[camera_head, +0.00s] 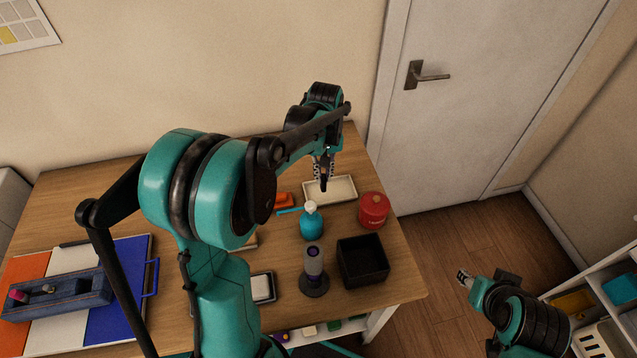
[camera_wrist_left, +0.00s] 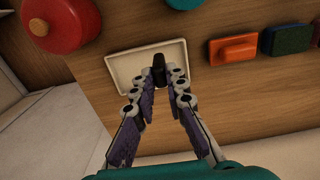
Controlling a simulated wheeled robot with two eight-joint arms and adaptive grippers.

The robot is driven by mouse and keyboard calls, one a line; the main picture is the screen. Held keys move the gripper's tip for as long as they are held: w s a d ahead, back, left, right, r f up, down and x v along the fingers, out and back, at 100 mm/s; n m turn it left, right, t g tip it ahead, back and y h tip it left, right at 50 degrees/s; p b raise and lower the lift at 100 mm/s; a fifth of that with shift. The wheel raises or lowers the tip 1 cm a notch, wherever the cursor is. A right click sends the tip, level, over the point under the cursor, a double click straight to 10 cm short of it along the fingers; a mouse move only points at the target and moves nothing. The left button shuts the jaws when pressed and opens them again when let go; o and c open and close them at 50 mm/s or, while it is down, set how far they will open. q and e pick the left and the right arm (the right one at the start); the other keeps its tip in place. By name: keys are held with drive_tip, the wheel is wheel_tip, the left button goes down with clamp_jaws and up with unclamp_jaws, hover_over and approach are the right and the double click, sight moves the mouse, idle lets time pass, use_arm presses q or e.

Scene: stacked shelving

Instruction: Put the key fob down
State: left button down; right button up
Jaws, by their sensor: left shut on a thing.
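The key fob (camera_wrist_left: 159,72) is a small black piece between the fingertips of my left gripper (camera_wrist_left: 160,84), which is shut on it. In the head view my left gripper (camera_head: 324,176) points down at the far right of the table, and the fob is a small dark shape (camera_head: 324,186) at its tips. Both are over a shallow cream tray (camera_head: 345,191), also visible in the wrist view (camera_wrist_left: 122,70). I cannot tell whether the fob touches the tray. My right gripper (camera_head: 464,279) is off the table at lower right; its jaws are too small to read.
A red canister (camera_head: 373,210), a teal pump bottle (camera_head: 311,225), an orange block (camera_head: 284,199) and a black open box (camera_head: 377,262) stand near the tray. A grey cylinder (camera_head: 314,268) stands in front. A blue tray (camera_head: 60,297) lies at left. The wall is close behind the table.

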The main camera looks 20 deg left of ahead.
use_arm(q)
drive_tip(key=a+f, duration=0.1)
drive_tip(key=f, duration=0.1)
drive_tip(key=w+a+f+b, duration=0.1)
drive_tip(key=f, duration=0.1)
drive_tip(key=w+a+f+b, duration=0.1)
drive_tip(key=f, duration=0.1)
drive_tip(key=shift+w+f, duration=0.1)
drive_tip(key=shift+f, duration=0.1)
drive_tip(key=shift+d+r, duration=0.1)
drive_tip(key=c, duration=2)
unclamp_jaws()
drive_tip(key=o, duration=0.4)
drive_tip(key=shift+o, duration=0.2)
